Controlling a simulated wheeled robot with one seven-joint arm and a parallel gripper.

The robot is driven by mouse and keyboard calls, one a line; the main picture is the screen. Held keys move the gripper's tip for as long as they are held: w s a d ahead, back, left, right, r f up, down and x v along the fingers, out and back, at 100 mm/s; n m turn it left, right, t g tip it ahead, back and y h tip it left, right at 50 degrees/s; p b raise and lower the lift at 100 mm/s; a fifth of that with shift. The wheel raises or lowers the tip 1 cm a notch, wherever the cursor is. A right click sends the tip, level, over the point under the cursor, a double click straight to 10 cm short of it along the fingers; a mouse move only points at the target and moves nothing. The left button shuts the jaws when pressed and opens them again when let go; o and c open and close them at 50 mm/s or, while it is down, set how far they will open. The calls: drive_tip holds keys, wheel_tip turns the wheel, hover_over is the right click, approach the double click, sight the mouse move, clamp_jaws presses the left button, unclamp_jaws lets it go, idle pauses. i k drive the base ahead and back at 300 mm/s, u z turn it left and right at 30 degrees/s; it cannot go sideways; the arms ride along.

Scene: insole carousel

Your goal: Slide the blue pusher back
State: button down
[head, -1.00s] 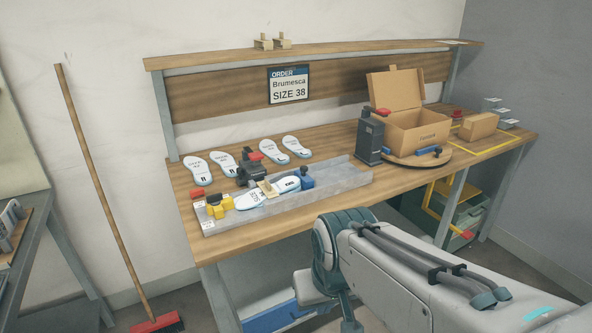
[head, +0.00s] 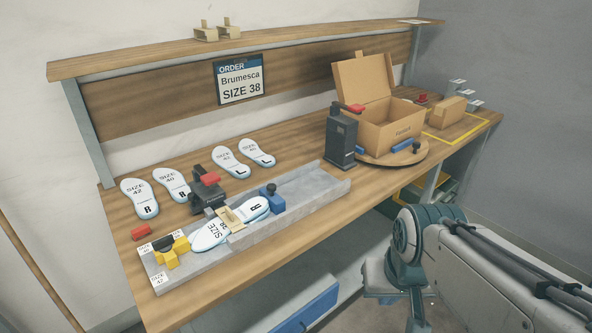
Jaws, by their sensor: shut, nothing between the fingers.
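The blue pusher (head: 272,203), a blue block with a dark knob on top, sits in the grey channel (head: 322,183) on the bench. It is at the right end of a white insole (head: 213,233) lying in the channel, close against it or touching; I cannot tell which. A tan piece (head: 233,218) lies across the insole. The channel to the right of the pusher is empty. My gripper is not in view; only part of my arm shows at lower right.
A yellow block (head: 173,252) stands at the channel's left end. A black device with a red handle (head: 206,188) stands behind the channel. Several insoles (head: 140,198) lie behind it. A dark post (head: 341,138) and an open carton (head: 390,130) on a turntable (head: 378,158) stand to the right.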

sight(276, 205)
drive_tip(key=u, duration=0.2)
drive_tip(key=i, duration=0.75)
drive_tip(key=u, duration=0.6)
drive_tip(key=k, duration=1.25)
drive_tip(key=z, duration=0.65)
drive_tip(key=i, duration=1.05)
drive_tip(key=u, duration=0.55)
drive_tip(key=i, duration=0.55)
drive_tip(key=u, duration=0.65)
